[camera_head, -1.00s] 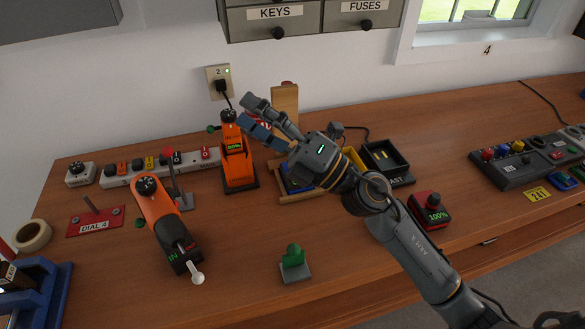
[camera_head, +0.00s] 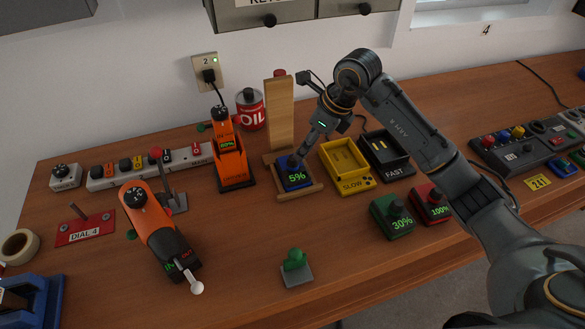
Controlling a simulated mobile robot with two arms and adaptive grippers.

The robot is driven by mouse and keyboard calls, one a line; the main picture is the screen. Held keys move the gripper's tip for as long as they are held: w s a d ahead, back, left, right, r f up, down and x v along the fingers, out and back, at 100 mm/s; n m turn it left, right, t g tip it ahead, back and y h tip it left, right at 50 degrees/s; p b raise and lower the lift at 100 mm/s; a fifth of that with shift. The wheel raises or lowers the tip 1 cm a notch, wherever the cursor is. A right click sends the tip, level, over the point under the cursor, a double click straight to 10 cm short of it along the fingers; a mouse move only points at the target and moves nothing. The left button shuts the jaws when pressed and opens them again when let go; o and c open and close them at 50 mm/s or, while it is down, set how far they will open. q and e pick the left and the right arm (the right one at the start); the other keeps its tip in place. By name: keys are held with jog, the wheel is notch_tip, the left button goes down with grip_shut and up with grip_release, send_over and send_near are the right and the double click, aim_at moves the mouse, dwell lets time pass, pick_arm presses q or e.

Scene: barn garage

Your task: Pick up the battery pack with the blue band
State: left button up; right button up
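The blue battery pack (camera_head: 296,177), its display reading 5%, sits in a wooden tray (camera_head: 314,189) in front of an upright wooden post. My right gripper (camera_head: 294,162) points down at the top of this pack from behind and to the right. Its fingers overlap the pack's upper end and look close together. They hide the pack's top, so I cannot tell whether they grip it. My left gripper is not in view.
A yellow SLOW charger (camera_head: 345,165) and black FAST charger (camera_head: 386,152) stand to the right. Green (camera_head: 392,217) and red (camera_head: 430,204) packs stand in front of them. An orange tool (camera_head: 232,160) stands left of the tray. The bench front is partly clear.

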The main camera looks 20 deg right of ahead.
aim_at(295, 161)
jog(key=x, duration=0.3)
jog(key=shift+w+a+f+p, duration=0.15)
jog(key=shift+f+p, duration=0.15)
jog(key=shift+p, duration=0.05)
jog(key=shift+w+a+f+p, duration=0.1)
jog(key=shift+w+f+p, duration=0.1)
jog(key=shift+f+p, duration=0.25)
jog(key=p+x, duration=0.2)
jog(key=x, duration=0.1)
jog(key=shift+w+f, duration=0.2)
jog(key=shift+w, duration=0.15)
jog(key=shift+w+f, duration=0.15)
jog(key=shift+f, duration=0.35)
jog(key=shift+c, duration=0.2)
grip_shut()
jog(key=shift+r, duration=0.1)
